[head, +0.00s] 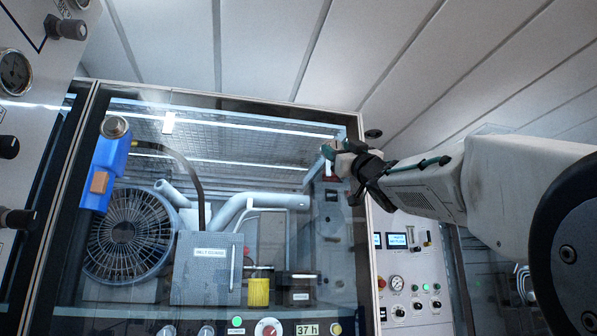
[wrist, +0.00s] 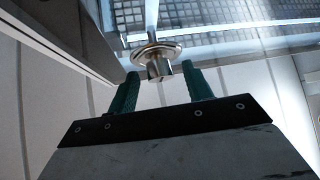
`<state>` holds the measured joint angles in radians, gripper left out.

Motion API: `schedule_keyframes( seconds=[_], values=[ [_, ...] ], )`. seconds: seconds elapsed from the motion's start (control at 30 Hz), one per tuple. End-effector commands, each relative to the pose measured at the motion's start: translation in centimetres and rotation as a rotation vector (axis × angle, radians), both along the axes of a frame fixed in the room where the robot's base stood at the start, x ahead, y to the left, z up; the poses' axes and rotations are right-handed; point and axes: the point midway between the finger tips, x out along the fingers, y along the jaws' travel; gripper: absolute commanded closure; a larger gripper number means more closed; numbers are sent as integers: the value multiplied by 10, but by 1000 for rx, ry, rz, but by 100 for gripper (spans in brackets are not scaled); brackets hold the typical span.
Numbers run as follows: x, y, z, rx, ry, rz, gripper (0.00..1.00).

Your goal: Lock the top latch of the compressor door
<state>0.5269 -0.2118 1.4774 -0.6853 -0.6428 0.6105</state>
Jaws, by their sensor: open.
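The compressor door (head: 215,118) is a large glass panel in a dark frame, and it looks closed. My gripper (head: 335,153) is at the upper right part of the door in the head view. In the wrist view, a round metal latch knob (wrist: 158,70) with a flange and a block-like front stands between the tips of my gripper's green fingers (wrist: 160,78). The fingers are apart, one on each side of the knob, and no clear contact shows. In the head view my gripper largely hides the latch.
A blue handle (head: 104,170) with an orange button and a round metal knob (head: 115,127) sit at the door's left. Gauges and knobs line the left panel (head: 30,120). A control panel (head: 411,270) stands below my arm. A fan (head: 128,235) shows behind the glass.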

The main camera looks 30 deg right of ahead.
Motion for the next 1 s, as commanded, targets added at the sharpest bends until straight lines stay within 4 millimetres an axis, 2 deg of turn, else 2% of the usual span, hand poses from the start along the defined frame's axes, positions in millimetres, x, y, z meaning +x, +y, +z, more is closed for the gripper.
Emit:
schedule_keyframes(
  seconds=[0.23,0.4,0.73,1.0],
  values=[
    [1,0,1,0,0,0,50],
    [0,0,1,1,0,-1,94],
    [0,-2,0,-27,9,-2,94],
    [0,-5,1,-169,50,-5,94]
  ],
)
